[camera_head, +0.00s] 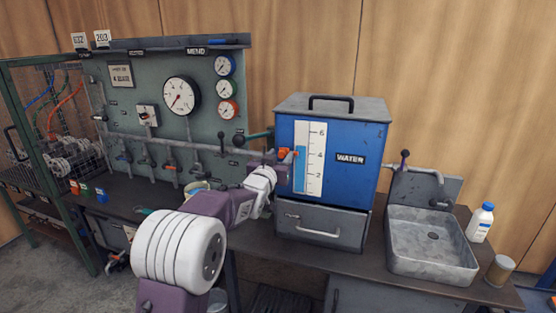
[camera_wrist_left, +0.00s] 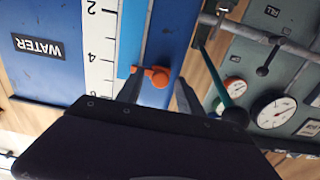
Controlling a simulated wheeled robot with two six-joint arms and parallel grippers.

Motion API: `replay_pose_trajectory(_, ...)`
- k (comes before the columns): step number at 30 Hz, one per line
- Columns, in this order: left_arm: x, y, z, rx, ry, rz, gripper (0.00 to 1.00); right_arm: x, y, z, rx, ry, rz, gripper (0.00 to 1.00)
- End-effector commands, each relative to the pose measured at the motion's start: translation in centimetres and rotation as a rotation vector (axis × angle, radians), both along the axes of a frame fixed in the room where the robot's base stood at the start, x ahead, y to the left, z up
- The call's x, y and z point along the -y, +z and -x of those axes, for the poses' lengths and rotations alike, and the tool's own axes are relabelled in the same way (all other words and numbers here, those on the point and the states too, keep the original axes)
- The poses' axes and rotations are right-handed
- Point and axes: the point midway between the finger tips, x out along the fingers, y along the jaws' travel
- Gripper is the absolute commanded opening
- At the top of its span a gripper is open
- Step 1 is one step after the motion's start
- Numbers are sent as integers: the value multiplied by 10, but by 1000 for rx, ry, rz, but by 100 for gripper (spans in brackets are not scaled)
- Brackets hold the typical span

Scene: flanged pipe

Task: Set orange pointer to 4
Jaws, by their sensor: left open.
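The blue water tank (camera_head: 355,185) has a white scale (camera_head: 315,175) marked 2, 4 and 6 on its front. The orange pointer (camera_head: 287,154) sits at the scale's left side, with its tip about level with the 4. In the left wrist view, which is upside down, the pointer (camera_wrist_left: 158,76) has a round knob and a tip toward the scale. My left gripper (camera_wrist_left: 160,92) is open, its two fingers on either side of the knob's line and close to it. Whether they touch it I cannot tell. My right gripper is not in view.
A gauge panel (camera_head: 150,75) with pipes and valves stands left of the tank. A green-handled lever (camera_wrist_left: 232,100) is close beside my left gripper. A sink (camera_head: 430,262), a white bottle (camera_head: 480,224) and a jar (camera_head: 499,271) stand to the right.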

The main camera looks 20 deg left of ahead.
Motion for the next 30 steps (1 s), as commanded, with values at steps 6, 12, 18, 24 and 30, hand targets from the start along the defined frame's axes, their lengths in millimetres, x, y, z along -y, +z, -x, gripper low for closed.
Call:
replay_pose_trajectory(6,-2,1,35,1,1,-1,44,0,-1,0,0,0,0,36)
replay_pose_trajectory(12,-3,1,74,2,1,0,44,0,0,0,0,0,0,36)
replay_pose_trajectory(18,-3,0,88,1,1,0,44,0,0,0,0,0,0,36)
replay_pose_trajectory(24,-3,0,88,1,0,0,44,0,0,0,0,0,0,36)
replay_pose_trajectory(30,21,-43,111,-136,-27,19,44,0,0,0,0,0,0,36)
